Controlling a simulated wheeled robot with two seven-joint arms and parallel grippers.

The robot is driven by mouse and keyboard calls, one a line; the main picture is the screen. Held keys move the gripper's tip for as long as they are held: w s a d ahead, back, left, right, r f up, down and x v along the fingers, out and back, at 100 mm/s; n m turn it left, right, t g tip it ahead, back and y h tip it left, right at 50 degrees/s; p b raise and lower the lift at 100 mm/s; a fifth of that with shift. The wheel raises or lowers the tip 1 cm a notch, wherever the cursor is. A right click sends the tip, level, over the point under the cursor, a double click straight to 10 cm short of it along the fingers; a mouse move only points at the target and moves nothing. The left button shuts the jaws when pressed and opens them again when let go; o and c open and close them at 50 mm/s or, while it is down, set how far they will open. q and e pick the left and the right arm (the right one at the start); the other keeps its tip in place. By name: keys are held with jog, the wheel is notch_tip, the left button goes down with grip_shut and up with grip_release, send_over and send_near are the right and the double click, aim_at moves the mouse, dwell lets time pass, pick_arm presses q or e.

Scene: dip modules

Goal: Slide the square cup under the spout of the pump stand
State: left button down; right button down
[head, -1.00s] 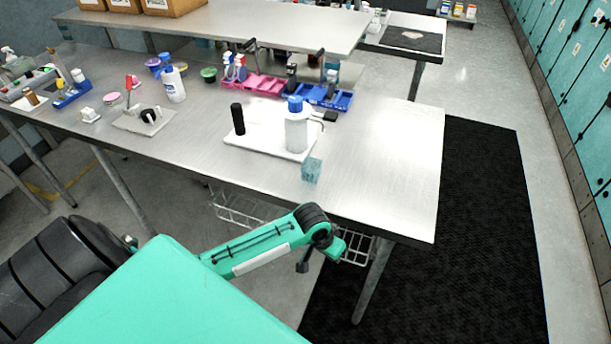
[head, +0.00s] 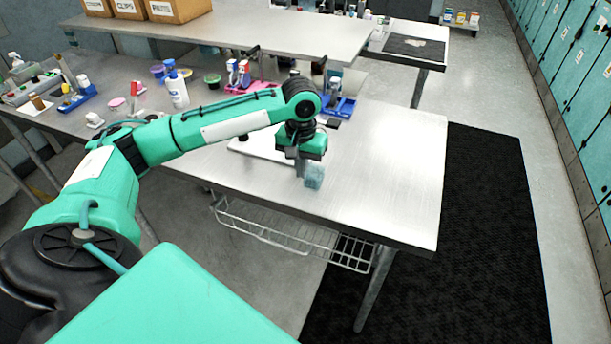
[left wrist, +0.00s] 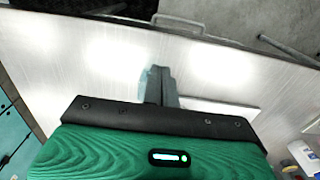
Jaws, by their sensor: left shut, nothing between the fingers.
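The square cup (head: 314,177) is a small translucent teal block shape, upright near the table's front edge. It also shows in the left wrist view (left wrist: 145,82), partly behind the fingers. My left gripper (head: 299,171) points down, shut and empty, just left of the cup in the head view. In the left wrist view its fingers (left wrist: 161,85) overlap the cup's side; I cannot tell whether they touch. The pump stand's white base (head: 258,148) shows beyond the gripper and in the left wrist view (left wrist: 222,108). My arm hides its bottle and spout in the head view. My right gripper is out of view.
The steel table (head: 385,170) is clear to the right of the cup. A blue tray (head: 341,107) stands behind my gripper. A white bottle (head: 177,90) and small items stand at the left. A wire basket (head: 290,235) hangs below the front edge.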

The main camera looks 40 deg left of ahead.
aim_at(316, 167)
pick_arm(q)
notch_tip(316, 167, down, 8)
jog(key=shift+f+p, duration=0.2)
jog(key=shift+p, duration=0.6)
jog(key=w, duration=0.1)
jog(key=w+p, duration=0.1)
jog(key=shift+w+a+f, duration=0.3)
jog(key=shift+w+f, duration=0.05)
jog(key=shift+w+a+f, duration=0.1)
jog(key=shift+w, duration=0.5)
jog(key=w+p, duration=0.1)
jog(key=w, duration=0.2)
jog(key=w+a+p, duration=0.1)
jog(key=w, duration=0.1)
jog(key=shift+w+a, duration=0.2)
jog(key=shift+w, duration=0.2)
jog(key=shift+w+a, duration=0.15)
jog(key=shift+w, duration=0.05)
